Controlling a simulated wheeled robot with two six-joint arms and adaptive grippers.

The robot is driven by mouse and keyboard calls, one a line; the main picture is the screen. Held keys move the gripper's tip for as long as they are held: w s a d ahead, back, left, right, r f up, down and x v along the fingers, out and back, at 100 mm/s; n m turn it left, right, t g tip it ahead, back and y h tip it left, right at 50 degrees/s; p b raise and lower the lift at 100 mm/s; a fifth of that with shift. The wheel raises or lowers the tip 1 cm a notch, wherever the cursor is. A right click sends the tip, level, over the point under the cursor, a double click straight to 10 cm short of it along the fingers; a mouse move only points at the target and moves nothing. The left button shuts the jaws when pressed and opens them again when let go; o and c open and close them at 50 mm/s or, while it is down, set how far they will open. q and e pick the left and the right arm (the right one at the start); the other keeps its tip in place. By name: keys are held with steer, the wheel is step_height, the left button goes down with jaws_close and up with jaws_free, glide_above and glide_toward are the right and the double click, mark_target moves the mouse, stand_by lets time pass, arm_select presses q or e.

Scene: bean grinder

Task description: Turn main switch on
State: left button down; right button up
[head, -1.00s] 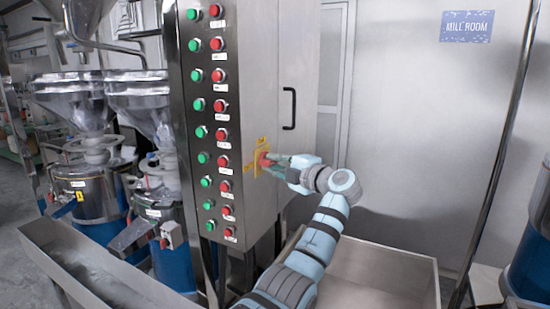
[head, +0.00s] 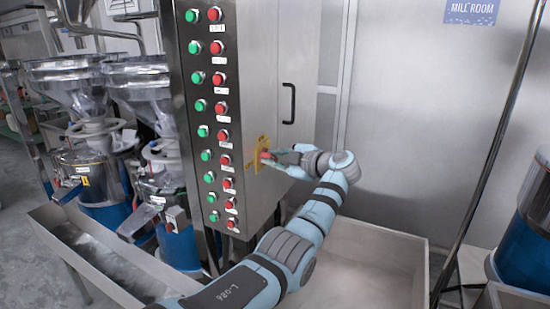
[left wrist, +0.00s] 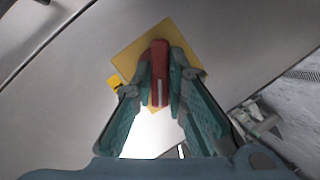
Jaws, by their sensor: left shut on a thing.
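The main switch is a red handle (left wrist: 159,72) on a yellow plate (left wrist: 133,56), fixed to the side of the steel control cabinet. In the left wrist view the handle lies between the two fingertips of my left gripper (left wrist: 160,80), which is shut on it. In the head view the red handle (head: 265,155) shows at the tip of the left gripper (head: 272,156), with part of the yellow plate (head: 256,152) beside it. The fingers partly hide the handle there. My right gripper is not in view.
The cabinet front (head: 236,55) carries columns of green and red buttons. A black door handle (head: 289,103) is on its side above my gripper. Steel hoppers and blue grinders (head: 180,245) stand left. An open steel bin (head: 365,250) lies below my arm.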

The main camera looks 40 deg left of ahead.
arm_select(q)
steer(key=c, duration=1.6)
jaws_free()
